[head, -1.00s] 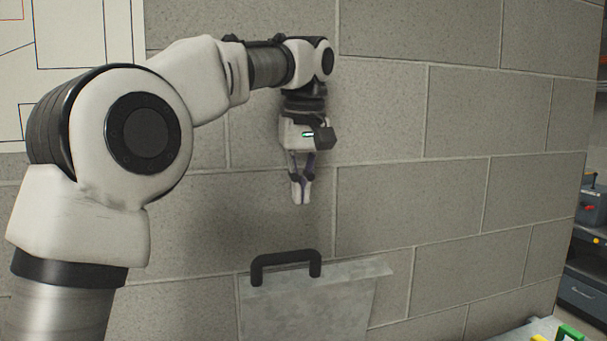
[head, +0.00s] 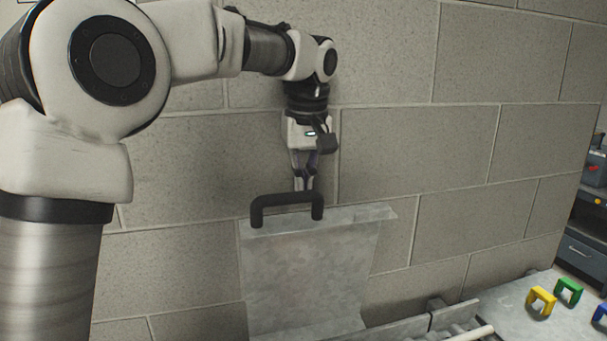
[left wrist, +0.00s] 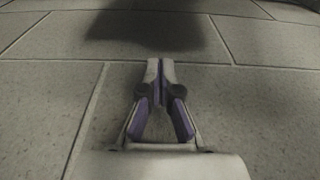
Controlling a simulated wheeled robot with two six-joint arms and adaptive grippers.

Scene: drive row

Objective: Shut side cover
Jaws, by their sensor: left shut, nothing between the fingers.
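The side cover (head: 310,270) is a grey metal panel standing up against the block wall, with a black handle (head: 287,199) on its top edge. My left gripper (head: 304,186) points down just above and behind the handle, whose bar hides its fingertips in the head view. I cannot tell whether they touch. In the left wrist view my left gripper (left wrist: 160,66) is shut and empty, with only the wall behind it. My right gripper is in neither view.
A grey block wall (head: 470,140) fills the background. At the lower right a grey surface (head: 510,300) carries a yellow clip (head: 541,300), a green clip (head: 569,290) and a blue one at the edge. A pale rod (head: 472,334) lies near the cover's foot. A shelf with boxes (head: 590,240) stands far right.

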